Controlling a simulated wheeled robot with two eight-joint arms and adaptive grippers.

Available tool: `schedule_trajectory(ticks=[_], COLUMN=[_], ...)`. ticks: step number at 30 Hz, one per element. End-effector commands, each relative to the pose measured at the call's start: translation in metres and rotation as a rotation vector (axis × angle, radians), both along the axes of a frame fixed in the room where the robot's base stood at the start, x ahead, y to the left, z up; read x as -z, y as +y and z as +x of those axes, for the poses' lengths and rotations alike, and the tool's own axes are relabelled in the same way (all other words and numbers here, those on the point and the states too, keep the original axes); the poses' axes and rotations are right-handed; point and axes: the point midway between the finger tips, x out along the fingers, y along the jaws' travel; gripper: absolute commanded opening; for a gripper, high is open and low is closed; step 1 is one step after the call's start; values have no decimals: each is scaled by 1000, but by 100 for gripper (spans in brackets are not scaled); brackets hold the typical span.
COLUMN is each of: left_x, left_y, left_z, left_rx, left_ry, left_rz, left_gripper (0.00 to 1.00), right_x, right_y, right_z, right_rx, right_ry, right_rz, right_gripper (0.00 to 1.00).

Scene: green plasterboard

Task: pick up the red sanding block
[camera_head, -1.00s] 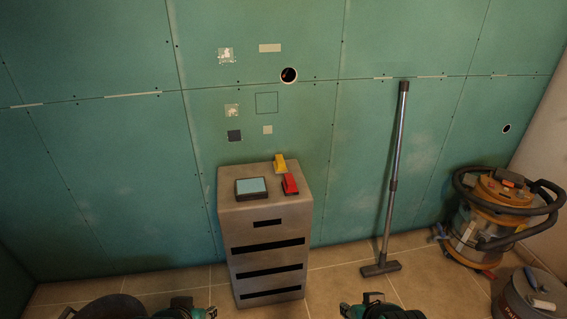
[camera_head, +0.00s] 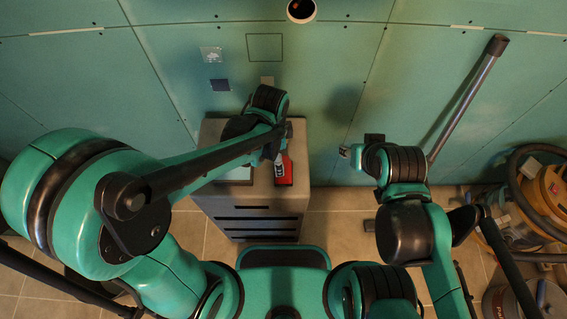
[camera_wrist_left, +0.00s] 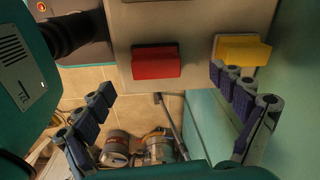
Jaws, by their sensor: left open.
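The red sanding block (camera_wrist_left: 156,64) lies on top of the grey cabinet (camera_wrist_left: 190,18), near its edge in the left wrist view. It also shows in the head view (camera_head: 285,170), partly covered by my left arm. My left gripper (camera_wrist_left: 162,84) is open and empty. In the left wrist view its blue-padded fingers are spread to either side of the red block, with no contact visible. In the head view, the left wrist hides the fingers. My right gripper (camera_head: 350,153) is raised right of the cabinet, its fingers too small to judge.
A yellow block (camera_wrist_left: 241,50) lies beside the red one, near the right finger. A pale pad (camera_head: 236,174) is on the cabinet's left side. A vacuum tube (camera_head: 468,98) leans on the green wall, and a vacuum (camera_head: 548,200) stands at the right.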

Motion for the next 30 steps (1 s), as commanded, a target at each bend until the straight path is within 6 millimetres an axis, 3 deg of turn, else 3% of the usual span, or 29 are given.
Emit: schedule_trajectory(ticks=[1, 6, 17, 24, 30], left_x=[1, 15, 53, 89, 91], left_y=[-8, -20, -21, -21, -21], left_z=[0, -3, -4, -5, -5], left_rx=[58, 166, 177, 175, 175], left_ry=[20, 58, 61, 60, 60], left_rz=[11, 29, 31, 30, 30], left_gripper=[95, 95, 95, 95, 95], right_x=[-8, -12, 4, 21, 20], right_y=[0, 0, 0, 0, 0], right_z=[0, 0, 0, 0, 0], right_rx=[0, 0, 0, 0, 0], right_ry=[0, 0, 0, 0, 0], right_rz=[0, 0, 0, 0, 0], right_gripper=[40, 40, 40, 40, 40])
